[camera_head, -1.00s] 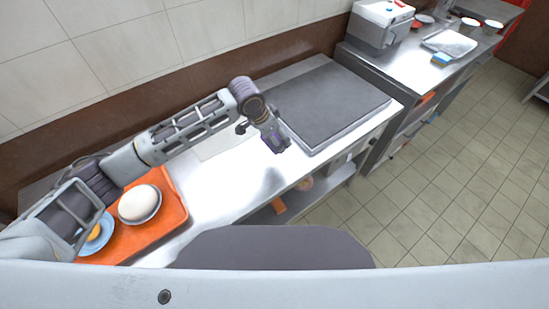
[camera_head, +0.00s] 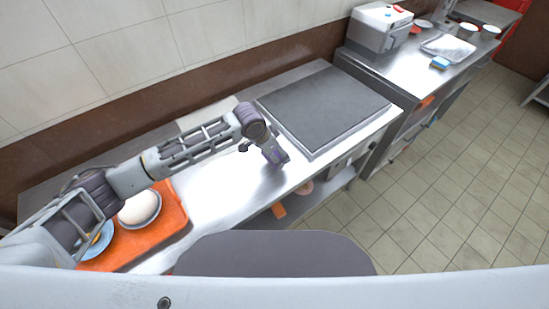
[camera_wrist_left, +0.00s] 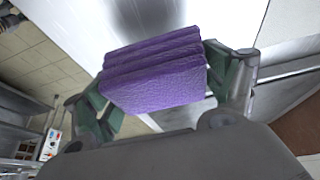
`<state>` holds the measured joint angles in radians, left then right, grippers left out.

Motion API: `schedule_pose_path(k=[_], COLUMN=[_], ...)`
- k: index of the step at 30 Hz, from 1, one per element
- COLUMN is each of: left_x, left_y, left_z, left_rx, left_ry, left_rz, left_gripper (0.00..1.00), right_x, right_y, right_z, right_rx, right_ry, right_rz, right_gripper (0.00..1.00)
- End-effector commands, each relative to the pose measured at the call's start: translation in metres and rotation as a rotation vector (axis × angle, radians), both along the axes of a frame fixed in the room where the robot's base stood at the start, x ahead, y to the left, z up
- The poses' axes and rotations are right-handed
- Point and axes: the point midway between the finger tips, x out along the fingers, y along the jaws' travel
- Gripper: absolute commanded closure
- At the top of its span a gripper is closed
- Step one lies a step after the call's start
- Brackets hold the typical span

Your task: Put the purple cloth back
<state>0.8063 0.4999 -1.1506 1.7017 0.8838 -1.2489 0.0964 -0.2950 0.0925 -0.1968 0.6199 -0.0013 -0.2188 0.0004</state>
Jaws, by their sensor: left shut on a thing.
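The purple cloth (camera_wrist_left: 155,75) is a folded, layered block held between the green-padded fingers of my left gripper (camera_wrist_left: 165,88) in the left wrist view. In the head view, my left gripper (camera_head: 276,160) is over the bright steel counter (camera_head: 215,205), left of the dark flat plate and close to the counter's front edge. Only a small purplish patch shows at the gripper there, so most of the cloth is hidden. I cannot tell whether the cloth touches the counter. My right gripper is not in view.
A dark flat griddle plate (camera_head: 325,105) lies right of my gripper. An orange tray (camera_head: 150,240) at left holds a white-filled bowl (camera_head: 139,208) and a blue plate, partly behind my arm. A pale sheet (camera_head: 207,115) lies behind my arm. A far counter (camera_head: 400,60) carries a grey box.

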Motion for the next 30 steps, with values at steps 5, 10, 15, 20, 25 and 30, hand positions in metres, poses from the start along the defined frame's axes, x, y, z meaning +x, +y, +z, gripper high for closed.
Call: schedule_pose_path(k=[5, 10, 15, 20, 25, 30], left_x=[0.0, -0.001, 0.0, 0.0, -0.001, 0.0], left_y=[0.0, 0.0, 0.0, 0.0, 0.0, 0.0], left_z=[-0.017, -0.032, -0.035, -0.035, -0.038, -0.037], left_rx=[0.001, 0.0, 0.0, 0.0, 0.001, 0.001], left_ry=[0.002, 0.001, 0.0, 0.0, 0.001, 0.001], left_rz=[0.0, 0.0, 0.0, 0.0, 0.0, 0.0], left_gripper=[0.38, 0.38, 0.38, 0.38, 0.38, 0.0], right_x=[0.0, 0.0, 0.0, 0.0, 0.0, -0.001], right_y=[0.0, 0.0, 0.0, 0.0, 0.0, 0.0], right_z=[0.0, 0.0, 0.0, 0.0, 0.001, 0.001], right_rx=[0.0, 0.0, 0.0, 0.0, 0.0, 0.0], right_ry=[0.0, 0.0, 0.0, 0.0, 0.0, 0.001], right_rz=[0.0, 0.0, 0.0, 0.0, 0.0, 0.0], right_gripper=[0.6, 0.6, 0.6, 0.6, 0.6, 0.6])
